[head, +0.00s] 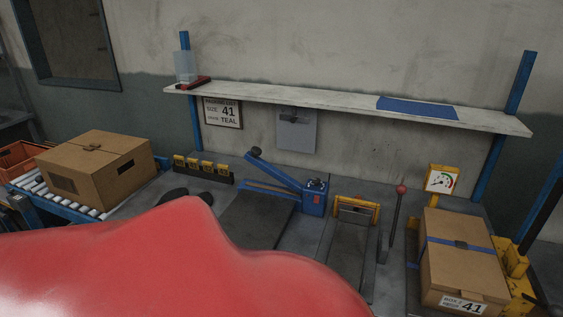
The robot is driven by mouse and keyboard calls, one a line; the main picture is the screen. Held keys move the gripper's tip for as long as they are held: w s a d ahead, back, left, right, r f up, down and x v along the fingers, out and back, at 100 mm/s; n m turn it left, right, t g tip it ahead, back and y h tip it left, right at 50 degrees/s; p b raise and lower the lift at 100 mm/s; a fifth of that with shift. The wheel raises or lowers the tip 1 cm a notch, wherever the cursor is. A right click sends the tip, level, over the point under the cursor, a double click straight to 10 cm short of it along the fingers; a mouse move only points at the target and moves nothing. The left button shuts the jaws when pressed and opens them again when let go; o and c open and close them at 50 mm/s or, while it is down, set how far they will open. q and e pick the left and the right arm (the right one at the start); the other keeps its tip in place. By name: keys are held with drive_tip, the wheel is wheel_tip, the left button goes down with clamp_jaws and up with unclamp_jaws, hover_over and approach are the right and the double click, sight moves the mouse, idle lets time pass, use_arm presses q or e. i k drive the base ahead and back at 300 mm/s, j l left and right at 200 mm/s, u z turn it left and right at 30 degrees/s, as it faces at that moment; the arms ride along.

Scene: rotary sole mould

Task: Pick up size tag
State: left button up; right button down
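Several small yellow tags (206,168) stand in a row on a dark rack at the back of the bench, left of centre. They look like size tags, but their markings are too small to read. A sign (222,112) on the wall above them reads size 41, teal. Neither of my grippers shows in the head view. A large glossy red shape fills the lower left and hides the front of the bench.
A cardboard box (98,172) sits on a roller conveyor at left. A blue lever device (314,197), a yellow-framed fixture (356,208), a red-knobbed lever (400,191) and a gauge (441,180) stand rightward. A strapped box (462,265) marked 41 is at right. A shelf (340,103) overhangs the bench.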

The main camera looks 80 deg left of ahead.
sight(192, 163)
drive_tip(key=k+j+u, duration=0.1)
drive_tip(key=j+u, duration=0.15)
drive_tip(key=u, duration=0.25)
drive_tip(key=k+j+u, duration=0.1)
drive_tip(key=j+u, duration=0.15)
drive_tip(key=u, duration=0.2)
